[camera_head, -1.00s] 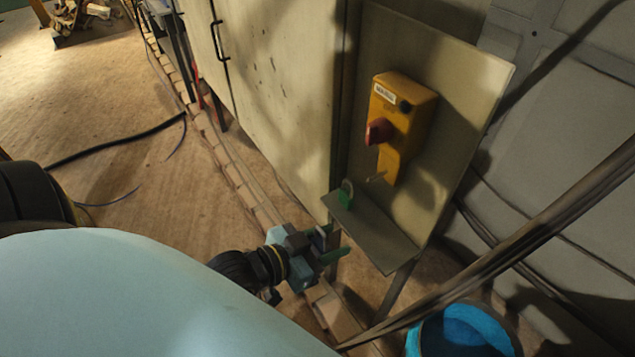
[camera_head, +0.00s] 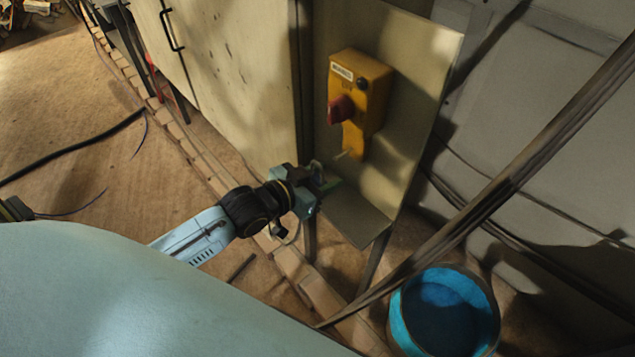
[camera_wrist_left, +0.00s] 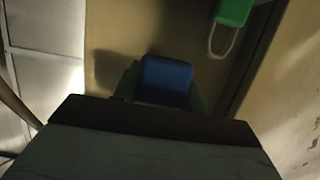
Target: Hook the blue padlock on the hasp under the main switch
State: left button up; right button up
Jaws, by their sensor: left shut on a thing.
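The main switch is a yellow box (camera_head: 371,82) with a red knob (camera_head: 341,109), fixed to an upright beige panel. Under it a small pale metal hasp (camera_head: 342,154) sticks out. My left gripper (camera_head: 325,184) is at the left edge of the shelf below the switch, lower left of the hasp and apart from it. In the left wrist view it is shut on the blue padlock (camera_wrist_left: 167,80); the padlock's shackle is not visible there. A green padlock (camera_wrist_left: 235,12) with a pale shackle is to the right of the blue one; in the head view my gripper mostly hides it. My right gripper is not in view.
A dark shelf (camera_head: 355,219) juts from the panel (camera_head: 408,130) below the switch. A blue bucket (camera_head: 403,330) stands on the floor at the lower right. A dark diagonal bar (camera_head: 500,190) crosses the right side. A cabinet (camera_head: 245,75) stands left of the panel.

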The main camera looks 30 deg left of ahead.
pick_arm(q)
jog(key=b+x, duration=0.3)
jog(key=x, duration=0.3)
jog(key=shift+w+r, duration=0.25)
dwell(0.5)
dwell(0.3)
jog(key=o, duration=1.2)
jog(key=shift+c, duration=0.2)
jog(key=v, duration=1.3)
jog(key=shift+s+r, duration=0.1)
jog(key=shift+s, duration=0.05)
